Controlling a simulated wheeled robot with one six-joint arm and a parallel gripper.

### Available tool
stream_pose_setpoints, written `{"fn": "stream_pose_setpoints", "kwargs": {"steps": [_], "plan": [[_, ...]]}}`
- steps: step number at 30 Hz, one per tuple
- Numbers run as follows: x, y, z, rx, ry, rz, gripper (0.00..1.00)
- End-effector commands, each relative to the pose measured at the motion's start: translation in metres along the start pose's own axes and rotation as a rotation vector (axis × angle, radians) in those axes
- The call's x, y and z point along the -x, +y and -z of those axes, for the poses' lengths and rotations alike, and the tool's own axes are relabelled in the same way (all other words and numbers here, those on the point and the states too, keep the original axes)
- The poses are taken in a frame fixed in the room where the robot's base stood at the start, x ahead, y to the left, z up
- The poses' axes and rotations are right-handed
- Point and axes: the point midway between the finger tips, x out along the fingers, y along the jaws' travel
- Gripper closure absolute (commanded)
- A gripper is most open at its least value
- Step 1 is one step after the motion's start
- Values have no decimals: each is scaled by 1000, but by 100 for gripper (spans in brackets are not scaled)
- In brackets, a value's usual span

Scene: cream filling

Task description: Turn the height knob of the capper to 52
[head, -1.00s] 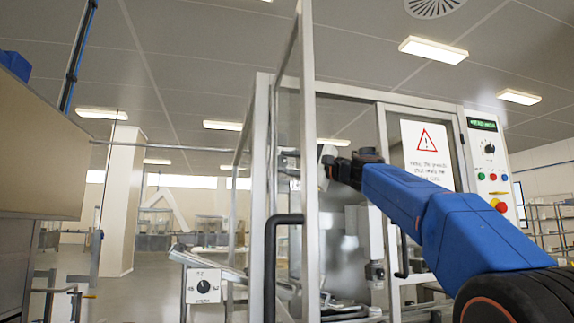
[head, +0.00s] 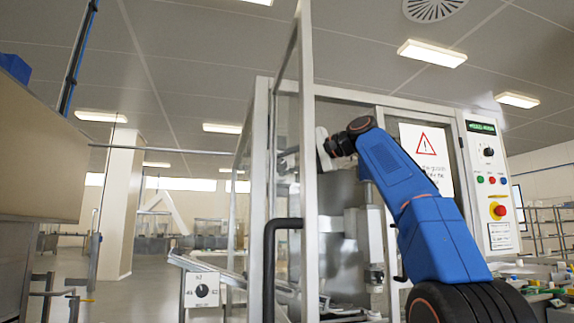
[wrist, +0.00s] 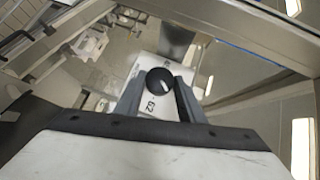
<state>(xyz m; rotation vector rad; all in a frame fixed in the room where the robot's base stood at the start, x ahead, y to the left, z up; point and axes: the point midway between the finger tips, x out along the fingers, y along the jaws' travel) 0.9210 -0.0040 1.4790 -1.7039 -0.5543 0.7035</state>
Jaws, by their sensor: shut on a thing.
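A round black knob (wrist: 159,80) with a short pale mark sits on a white plate (wrist: 147,69) in the wrist view. Dark numbers are printed on the plate; the one nearest me looks like 62 or 52. My gripper (wrist: 157,90) has one finger on each side of the knob and is shut on it. The pale mark lies toward the right finger; its exact reading is too small to tell. In the head view my gripper (head: 323,150) is at the machine frame, where a post and glass partly hide it, and the knob cannot be made out.
The machine's metal frame (head: 309,200) with a black handle (head: 270,265) stands in front of me. A second dial (head: 202,290) is on a low white box at left. A control panel (head: 490,180) with buttons and a red stop knob is at right.

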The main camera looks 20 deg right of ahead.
Motion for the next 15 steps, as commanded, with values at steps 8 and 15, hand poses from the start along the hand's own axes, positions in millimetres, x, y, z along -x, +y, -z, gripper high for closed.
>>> {"fn": "stream_pose_setpoints", "kwargs": {"steps": [8,15], "plan": [[-2,1,0,42,-5,-47,87],[-2,1,0,70,-6,-76,87]]}}
